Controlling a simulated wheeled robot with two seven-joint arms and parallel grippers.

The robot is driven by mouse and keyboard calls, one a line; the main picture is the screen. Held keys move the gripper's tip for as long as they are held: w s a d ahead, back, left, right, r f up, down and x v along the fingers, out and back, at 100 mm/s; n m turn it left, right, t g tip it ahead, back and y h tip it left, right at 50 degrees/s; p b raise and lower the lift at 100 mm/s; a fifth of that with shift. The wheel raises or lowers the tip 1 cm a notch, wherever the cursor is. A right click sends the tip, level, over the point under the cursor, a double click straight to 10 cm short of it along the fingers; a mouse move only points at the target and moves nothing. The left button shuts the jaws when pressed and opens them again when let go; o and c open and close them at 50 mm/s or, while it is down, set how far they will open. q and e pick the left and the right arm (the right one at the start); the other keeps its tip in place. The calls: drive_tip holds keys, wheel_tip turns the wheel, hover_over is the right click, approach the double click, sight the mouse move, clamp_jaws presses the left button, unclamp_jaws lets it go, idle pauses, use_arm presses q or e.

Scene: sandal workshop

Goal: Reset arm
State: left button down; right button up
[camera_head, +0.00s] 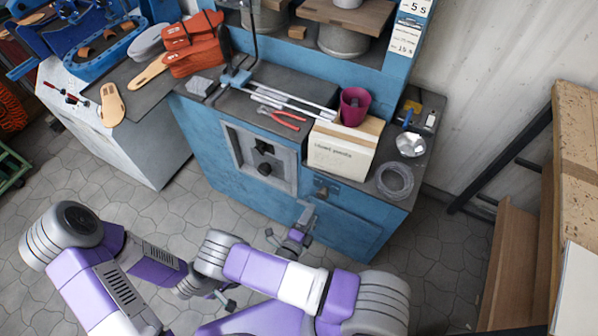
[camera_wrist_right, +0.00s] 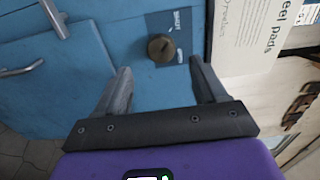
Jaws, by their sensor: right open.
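My right gripper (camera_head: 305,212) is in front of the blue cabinet (camera_head: 215,160), low near its right-hand part. In the right wrist view the right gripper (camera_wrist_right: 159,63) is open, its two fingers spread with nothing between them. A brass knob (camera_wrist_right: 161,47) on a dark labelled plate sits on the blue panel just beyond the fingertips, apart from them. The knob's plate (camera_head: 325,188) also shows in the head view. My left gripper (camera_head: 228,303) is low in the head view, partly hidden among the arm links; its jaws cannot be made out.
The cabinet top holds red-handled pliers (camera_head: 282,118), a magenta cup (camera_head: 353,106), a labelled box (camera_head: 340,150) and a wire coil (camera_head: 395,181). A side bench with sandals (camera_head: 112,104) stands left. A wooden shelf (camera_head: 520,255) stands right. Stone floor (camera_head: 440,250) lies clear between.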

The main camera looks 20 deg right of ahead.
drive_tip(key=s+d+f+m+g+y+p, duration=0.1)
drive_tip(key=s+d+f+m+g, duration=0.1)
drive_tip(key=s+m+g, duration=0.55)
drive_tip(key=s+d+f+m+g+y, duration=0.1)
drive_tip(key=s+d+f+m+g, duration=0.15)
drive_tip(key=s+m+g, duration=0.5)
drive_tip(key=s+a+f+m+g+y, duration=0.1)
drive_tip(key=s+a+m+g+y, duration=0.2)
drive_tip(key=s+a+m+y, duration=0.5)
drive_tip(key=w+a+r+m+t+y+p, duration=0.1)
drive_tip(key=w+a+m+y, duration=0.4)
drive_tip(key=m, duration=0.5)
drive_tip(key=w+a+r+m+t+y, duration=0.1)
drive_tip(key=w+r+m+t+y, duration=0.2)
drive_tip(key=m, duration=1)
drive_tip(key=w+r+t, duration=0.2)
drive_tip(key=w+t, duration=0.1)
drive_tip(key=w, duration=0.1)
drive_tip(key=shift+a+r+m, duration=0.2)
drive_tip(key=shift+m, duration=0.2)
drive_tip(key=shift+w, duration=0.1)
